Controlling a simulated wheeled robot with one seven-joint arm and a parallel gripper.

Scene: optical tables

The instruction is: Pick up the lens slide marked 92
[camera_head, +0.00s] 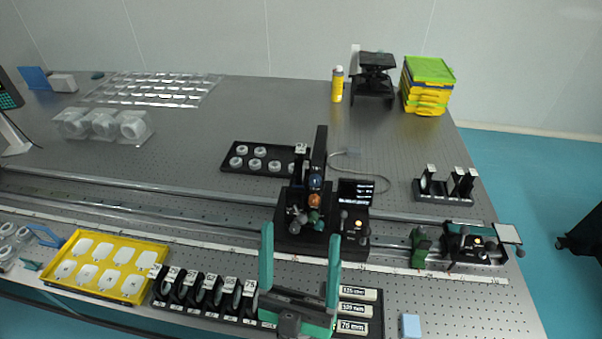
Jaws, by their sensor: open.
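A row of black lens slides with white number tags (210,280) stands upright in a black rack (205,316) at the front of the table, left of my gripper. The tags are too small for me to tell surely which slide is marked 92. My gripper (300,236) has two teal fingers spread wide apart with nothing between them. It is just right of the rack's right end. My gripper's body hides part of the table there.
A yellow tray (153,289) of white pieces lies left of the rack. A black holder with labelled blocks (357,294) is right of my gripper. A rail with an optical setup (314,219) stands behind. More slides (429,172) stand at the back right.

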